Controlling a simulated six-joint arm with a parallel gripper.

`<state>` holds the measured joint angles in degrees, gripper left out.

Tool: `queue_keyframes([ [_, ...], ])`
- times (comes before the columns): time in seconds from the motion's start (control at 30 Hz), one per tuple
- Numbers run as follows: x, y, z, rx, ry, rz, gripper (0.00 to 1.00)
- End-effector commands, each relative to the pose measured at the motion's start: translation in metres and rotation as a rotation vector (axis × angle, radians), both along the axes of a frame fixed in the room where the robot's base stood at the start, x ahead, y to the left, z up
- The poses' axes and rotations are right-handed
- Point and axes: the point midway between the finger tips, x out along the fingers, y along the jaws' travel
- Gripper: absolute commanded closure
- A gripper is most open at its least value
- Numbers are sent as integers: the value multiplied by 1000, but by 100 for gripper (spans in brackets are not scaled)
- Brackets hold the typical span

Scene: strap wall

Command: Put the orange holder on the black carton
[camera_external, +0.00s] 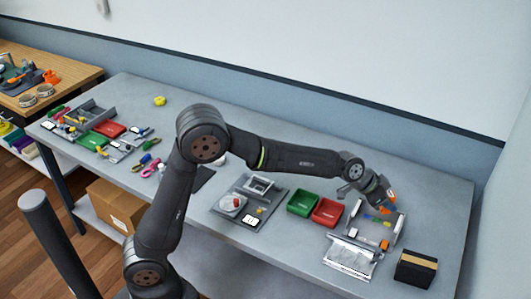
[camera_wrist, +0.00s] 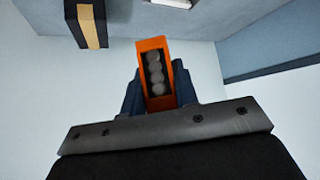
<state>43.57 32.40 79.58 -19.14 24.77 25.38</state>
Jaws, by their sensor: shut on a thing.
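My gripper (camera_external: 384,196) is shut on the orange holder (camera_wrist: 142,60) and holds it above the table. The holder is an open box with several grey round pieces in a row inside. In the external view the holder (camera_external: 390,209) shows only as a small orange patch at the fingertips. The wrist view shows the gripper (camera_wrist: 160,98) with its dark fingers at either side of the holder. The black carton (camera_external: 411,275), with a tan band, stands near the table's right front corner. It also shows at the top left of the wrist view (camera_wrist: 71,22), apart from the holder.
A grey-white tray (camera_external: 399,232) with small coloured pieces lies below my gripper. Red (camera_external: 327,212) and green (camera_external: 301,202) bins stand to the left. A wall runs behind the table. Some bare table surrounds the carton.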

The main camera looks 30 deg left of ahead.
Motion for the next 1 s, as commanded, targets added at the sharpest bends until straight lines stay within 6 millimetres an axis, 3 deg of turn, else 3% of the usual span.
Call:
queue_keyframes([
  [0.03,-22,-22,3,-1,-2,-34,98],
  [0.2,-88,-76,12,0,-2,-121,98],
  [0.4,-148,-116,20,-1,-1,-192,98],
  [0.53,-169,-128,22,-1,-1,-216,98],
  [0.67,-166,-130,17,1,1,-221,98],
  [1.0,-93,-124,-28,1,2,-216,98],
])
